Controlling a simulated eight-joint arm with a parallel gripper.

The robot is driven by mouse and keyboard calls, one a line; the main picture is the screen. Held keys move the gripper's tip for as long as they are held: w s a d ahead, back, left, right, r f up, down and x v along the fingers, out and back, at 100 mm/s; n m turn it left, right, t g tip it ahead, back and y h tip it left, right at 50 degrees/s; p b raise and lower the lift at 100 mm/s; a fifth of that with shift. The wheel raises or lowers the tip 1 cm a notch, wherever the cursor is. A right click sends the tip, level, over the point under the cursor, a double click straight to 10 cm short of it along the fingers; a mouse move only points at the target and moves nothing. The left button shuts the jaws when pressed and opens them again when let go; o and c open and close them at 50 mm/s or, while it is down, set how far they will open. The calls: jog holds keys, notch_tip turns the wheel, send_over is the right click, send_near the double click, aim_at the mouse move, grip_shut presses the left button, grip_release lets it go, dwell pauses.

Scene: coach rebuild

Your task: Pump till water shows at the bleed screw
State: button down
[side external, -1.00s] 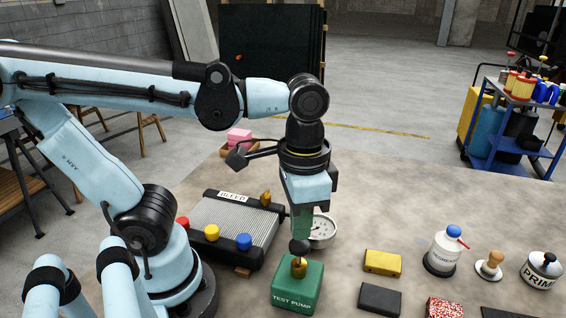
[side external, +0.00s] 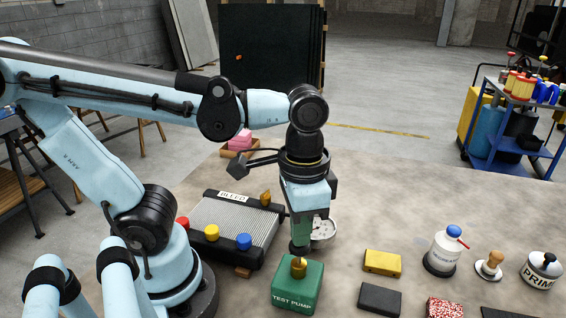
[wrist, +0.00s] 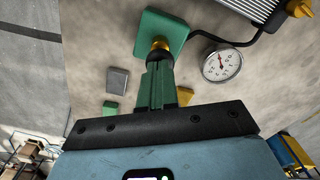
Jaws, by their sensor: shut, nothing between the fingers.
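The green test pump (side external: 297,290) stands on the bench with a brass collar (side external: 299,268) and a dark knob (side external: 299,249) on top. My gripper (side external: 300,240) points down with its fingers shut, its tips at the knob. In the wrist view the shut fingers (wrist: 157,80) meet the knob of the green pump (wrist: 165,25). The radiator unit (side external: 230,225) with the BLEED label (side external: 233,196) lies left of the gripper. Its brass bleed screw (side external: 265,198) is at the right corner; I see no water there. A round gauge (wrist: 221,65) sits beside the pump, partly hidden in the side view.

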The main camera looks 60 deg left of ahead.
jog(key=shift+f, duration=1.4)
jog(key=shift+r, duration=2.1)
jog(key=shift+f, duration=0.2)
